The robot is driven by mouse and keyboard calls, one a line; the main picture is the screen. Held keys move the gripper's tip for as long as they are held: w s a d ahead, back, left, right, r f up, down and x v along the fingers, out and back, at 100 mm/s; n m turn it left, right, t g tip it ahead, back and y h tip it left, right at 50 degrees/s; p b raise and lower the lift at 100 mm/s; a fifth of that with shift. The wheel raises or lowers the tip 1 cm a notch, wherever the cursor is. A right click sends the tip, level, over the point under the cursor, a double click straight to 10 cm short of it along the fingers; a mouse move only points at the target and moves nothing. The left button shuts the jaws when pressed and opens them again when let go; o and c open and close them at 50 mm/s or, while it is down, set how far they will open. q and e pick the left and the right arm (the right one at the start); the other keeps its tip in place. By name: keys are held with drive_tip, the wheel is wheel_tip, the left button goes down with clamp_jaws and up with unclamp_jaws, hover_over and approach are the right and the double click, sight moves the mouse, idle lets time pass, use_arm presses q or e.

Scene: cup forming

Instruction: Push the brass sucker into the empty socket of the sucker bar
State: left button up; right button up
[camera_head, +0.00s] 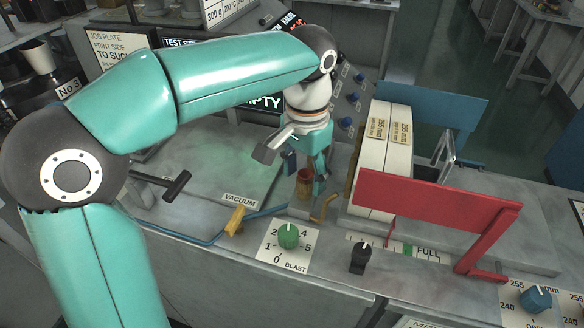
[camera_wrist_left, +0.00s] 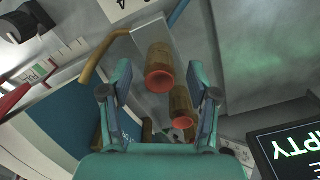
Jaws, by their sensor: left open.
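A brass sucker with a red lip (camera_head: 305,180) stands upright on a small grey block below my left gripper (camera_head: 306,178) in the head view. My left gripper is open, its fingers pointing down beside this sucker. In the left wrist view two brass suckers with red cups show: one (camera_wrist_left: 158,66) ahead between the fingertips, and another (camera_wrist_left: 183,108) lower right, near the right finger. My left gripper (camera_wrist_left: 167,80) is open there. I cannot tell whether either finger touches a sucker. The sucker bar's empty socket cannot be made out. My right gripper is not in view.
A brass-coloured bent handle (camera_head: 325,208) is close to the right of the sucker. White card stacks (camera_head: 383,150) stand between a red guard (camera_head: 425,205) and a blue guard (camera_head: 440,108). A green BLAST knob (camera_head: 289,236) is in front. The grey plate (camera_head: 215,160) at left is mostly bare.

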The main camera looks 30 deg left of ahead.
sight(304, 176)
use_arm(q)
drive_tip(key=r, duration=0.7)
drive_tip(key=shift+s+r, duration=0.2)
drive_tip(key=shift+s, duration=0.05)
drive_tip(key=shift+r, duration=0.2)
